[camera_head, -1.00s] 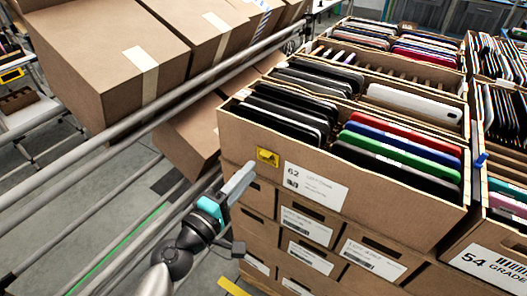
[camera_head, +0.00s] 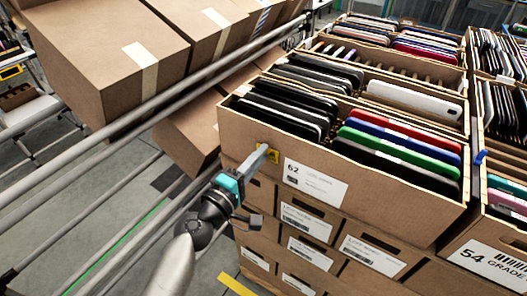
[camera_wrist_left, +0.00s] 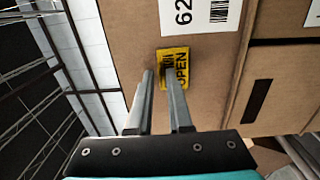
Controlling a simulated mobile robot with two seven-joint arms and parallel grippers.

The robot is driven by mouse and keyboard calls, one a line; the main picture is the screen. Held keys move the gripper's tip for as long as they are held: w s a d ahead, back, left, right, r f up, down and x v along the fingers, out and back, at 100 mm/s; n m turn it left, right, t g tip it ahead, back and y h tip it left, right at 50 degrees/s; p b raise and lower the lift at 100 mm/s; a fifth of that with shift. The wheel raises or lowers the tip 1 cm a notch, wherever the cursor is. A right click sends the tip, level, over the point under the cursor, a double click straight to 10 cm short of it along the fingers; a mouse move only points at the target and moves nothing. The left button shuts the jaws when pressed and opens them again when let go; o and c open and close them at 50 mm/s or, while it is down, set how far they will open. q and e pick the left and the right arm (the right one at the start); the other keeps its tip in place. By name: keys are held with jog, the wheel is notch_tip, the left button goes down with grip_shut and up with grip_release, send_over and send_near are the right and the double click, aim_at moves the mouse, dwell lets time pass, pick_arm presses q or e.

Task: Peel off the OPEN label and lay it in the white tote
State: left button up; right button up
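The yellow OPEN label (camera_wrist_left: 180,68) is on the front wall of the brown carton in the left wrist view, its lettering turned sideways. In the head view only part of the label (camera_head: 275,155) shows, behind my fingers. My left gripper (camera_head: 264,149) is at the label. In the left wrist view, my left gripper's (camera_wrist_left: 157,72) two fingers are apart with a narrow gap, their tips at the label's left part. I cannot tell whether they touch it. I cannot make out the white tote in these views. My right gripper is out of view.
The carton (camera_head: 235,135) holds dark and coloured slim devices and bears a white label (camera_head: 316,183) beside the yellow one. More cartons are stacked below. Metal rails (camera_head: 150,105) with large closed boxes (camera_head: 125,60) run along the left. Another carton (camera_head: 490,250) stands at right.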

pick_arm(q)
grip_shut()
dwell(0.5)
jog(key=shift+s+a+f, duration=0.1)
jog(key=b+v, duration=0.1)
jog(key=v, duration=0.6)
jog(key=shift+s+a, duration=0.25)
jog(key=shift+s, duration=0.05)
dwell(1.2)
